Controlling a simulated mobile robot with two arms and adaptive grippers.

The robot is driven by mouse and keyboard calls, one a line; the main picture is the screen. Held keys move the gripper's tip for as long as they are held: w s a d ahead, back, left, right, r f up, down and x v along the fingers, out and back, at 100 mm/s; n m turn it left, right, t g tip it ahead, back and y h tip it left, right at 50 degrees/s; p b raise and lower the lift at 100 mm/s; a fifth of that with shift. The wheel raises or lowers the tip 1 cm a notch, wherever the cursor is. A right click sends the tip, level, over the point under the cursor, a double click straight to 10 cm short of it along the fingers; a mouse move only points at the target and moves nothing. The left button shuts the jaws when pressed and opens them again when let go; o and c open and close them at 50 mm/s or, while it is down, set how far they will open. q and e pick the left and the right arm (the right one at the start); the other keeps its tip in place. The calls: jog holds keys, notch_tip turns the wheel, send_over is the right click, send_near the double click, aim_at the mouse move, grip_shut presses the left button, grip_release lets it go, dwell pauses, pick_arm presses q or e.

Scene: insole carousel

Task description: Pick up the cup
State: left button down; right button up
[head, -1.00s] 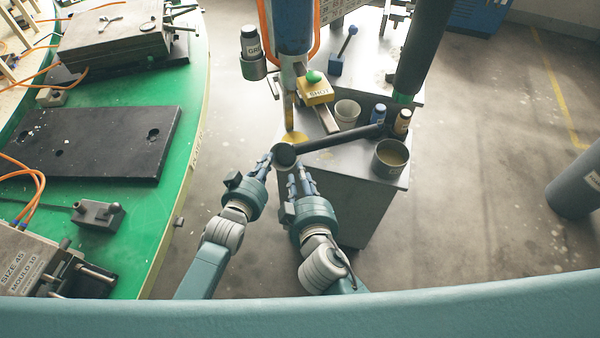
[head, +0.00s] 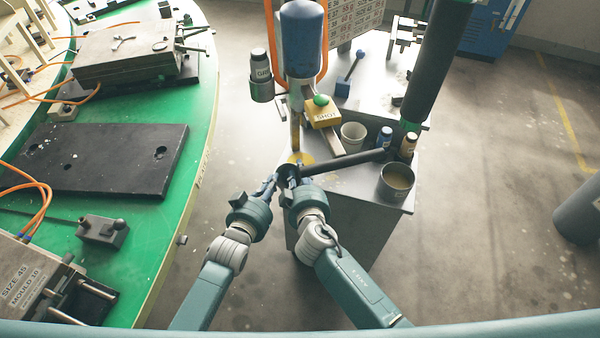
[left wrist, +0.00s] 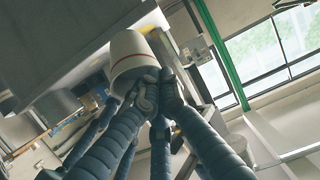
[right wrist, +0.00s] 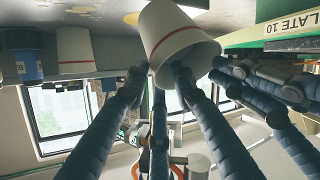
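A white cup with a red stripe shows in the right wrist view (right wrist: 172,25), its open rim facing my fingers, and in the left wrist view (left wrist: 125,50). In the head view it is hidden behind a dark round piece (head: 288,170) at the end of a black bar. My right gripper (right wrist: 157,78) has its fingers spread at the rim, one apparently overlapping the opening. My left gripper (left wrist: 158,88) has its fingertips close together at the cup's edge; whether they pinch it I cannot tell. In the head view both grippers meet at the cabinet's front left corner.
The grey cabinet (head: 345,205) carries a second white cup (head: 353,136), a grey pot (head: 396,183), a blue bottle (head: 384,137) and a brown bottle (head: 408,145). The black bar (head: 345,161) crosses the top. A green table (head: 150,215) stands left.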

pick_arm(q)
jog(key=shift+s+d+f, duration=0.1)
jog(key=shift+s+f, duration=0.15)
jog(key=shift+f, duration=0.3)
pick_arm(e)
grip_shut()
pick_arm(q)
jog(key=shift+w+d, duration=0.1)
jog(key=shift+w, duration=0.05)
pick_arm(e)
jog(key=shift+d+f, duration=0.1)
pick_arm(q)
jog(key=shift+w+r, duration=0.25)
jog(key=shift+r, duration=0.45)
pick_arm(e)
jog(key=shift+w+f, duration=0.1)
jog(key=shift+w, duration=0.1)
pick_arm(q)
jog(key=shift+s+r, duration=0.1)
jog(key=v, duration=1.2)
